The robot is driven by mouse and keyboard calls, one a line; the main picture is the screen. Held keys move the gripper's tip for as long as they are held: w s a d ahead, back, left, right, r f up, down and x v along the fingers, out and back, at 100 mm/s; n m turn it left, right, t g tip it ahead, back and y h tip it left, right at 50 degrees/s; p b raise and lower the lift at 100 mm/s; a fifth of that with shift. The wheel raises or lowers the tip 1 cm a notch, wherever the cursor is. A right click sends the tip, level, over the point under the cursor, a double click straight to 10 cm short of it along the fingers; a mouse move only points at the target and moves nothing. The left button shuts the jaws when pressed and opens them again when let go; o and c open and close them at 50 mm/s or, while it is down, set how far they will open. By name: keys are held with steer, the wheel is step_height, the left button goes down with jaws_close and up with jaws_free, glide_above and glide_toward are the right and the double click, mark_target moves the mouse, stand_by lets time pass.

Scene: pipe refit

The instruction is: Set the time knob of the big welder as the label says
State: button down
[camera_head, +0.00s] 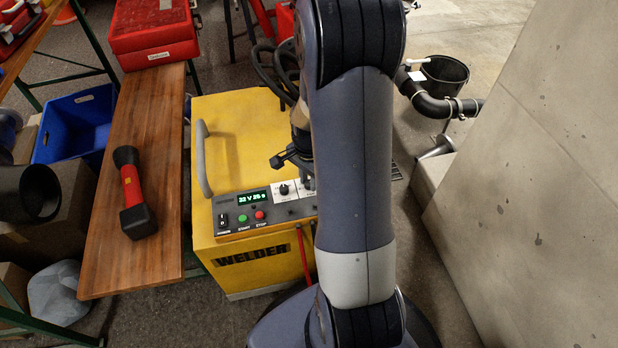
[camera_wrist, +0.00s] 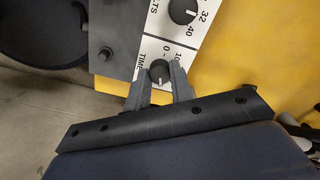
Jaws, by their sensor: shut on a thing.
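The big yellow welder (camera_head: 240,140) stands upright on the floor in the middle of the head view. Its green display (camera_head: 252,197) reads 32 V and a number of seconds that looks like 26. In the wrist view the black time knob (camera_wrist: 159,70) sits on the white TIME scale, with 0 printed beside it. My gripper (camera_wrist: 159,82) is shut on this knob, one grey finger on each side. The volts knob (camera_wrist: 182,10) is above it, near the marks 32 and 40. In the head view my arm hides the panel's right part.
The panel has a green start button (camera_head: 242,218) and a red stop button (camera_head: 259,215). A grey handle (camera_head: 203,158) arches on the welder's left. A wooden bench (camera_head: 150,235) holds a red-and-black tool (camera_head: 131,190). A black pipe (camera_head: 432,104) and a concrete wall (camera_head: 540,190) are right.

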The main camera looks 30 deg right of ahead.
steer(key=n+p, duration=0.1)
steer(key=n, duration=0.4)
steer(key=shift+n, duration=0.4)
steer(key=n+p, duration=0.1)
steer(key=n, duration=1)
steer(key=shift+n+p, duration=0.3)
steer(key=shift+n, duration=0.1)
steer(key=n, duration=0.5)
steer(key=shift+n, duration=0.4)
steer(key=c, duration=1.2)
jaws_free()
steer(key=shift+c, duration=0.2)
